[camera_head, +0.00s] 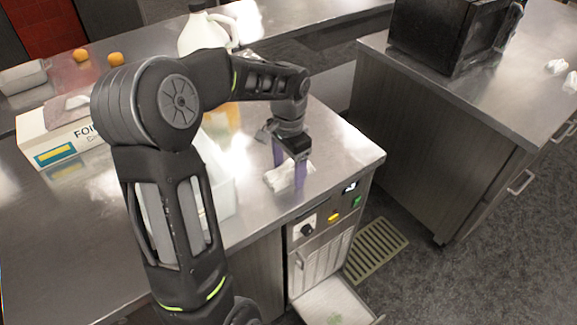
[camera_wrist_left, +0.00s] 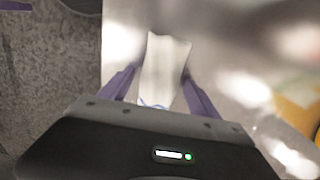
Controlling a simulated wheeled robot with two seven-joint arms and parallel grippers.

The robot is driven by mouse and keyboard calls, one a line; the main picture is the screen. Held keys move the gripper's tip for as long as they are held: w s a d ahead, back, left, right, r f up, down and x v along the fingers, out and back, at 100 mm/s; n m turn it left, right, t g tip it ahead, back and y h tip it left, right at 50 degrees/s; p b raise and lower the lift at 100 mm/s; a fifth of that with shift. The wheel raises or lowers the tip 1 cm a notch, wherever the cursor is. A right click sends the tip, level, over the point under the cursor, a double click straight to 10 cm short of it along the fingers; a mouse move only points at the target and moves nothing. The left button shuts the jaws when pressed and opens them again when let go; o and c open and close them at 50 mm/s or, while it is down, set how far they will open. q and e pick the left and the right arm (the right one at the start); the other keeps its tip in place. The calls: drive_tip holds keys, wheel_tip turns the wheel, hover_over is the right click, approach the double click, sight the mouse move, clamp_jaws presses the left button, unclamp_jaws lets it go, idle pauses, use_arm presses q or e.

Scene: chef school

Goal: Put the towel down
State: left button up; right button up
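The white towel (camera_head: 281,177) lies crumpled on the metal counter near its right front corner. In the left wrist view the towel (camera_wrist_left: 165,66) shows as a pale strip between the fingertips. My left gripper (camera_head: 288,170) points down at it, its purple fingers apart on either side of the cloth. In the wrist view the left gripper's fingers (camera_wrist_left: 160,74) also stand apart, with a gap beside the towel. Part of the towel is hidden by the fingers. My right gripper does not show in the head view; a purple piece at the wrist view's top left is too cropped to identify surely.
A white container (camera_head: 214,172) and a labelled box (camera_head: 62,140) stand left of the towel, partly behind my arm. A white jug (camera_head: 203,33) stands behind. A control panel (camera_head: 325,213) is below the counter edge. A black oven (camera_head: 445,32) sits on the other counter.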

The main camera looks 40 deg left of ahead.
sight(289, 166)
use_arm(q)
wheel_tip(289, 166, up, 12)
drive_tip(key=shift+r, duration=0.15)
idle(0.7)
drive_tip(key=shift+d, duration=0.1)
idle(0.7)
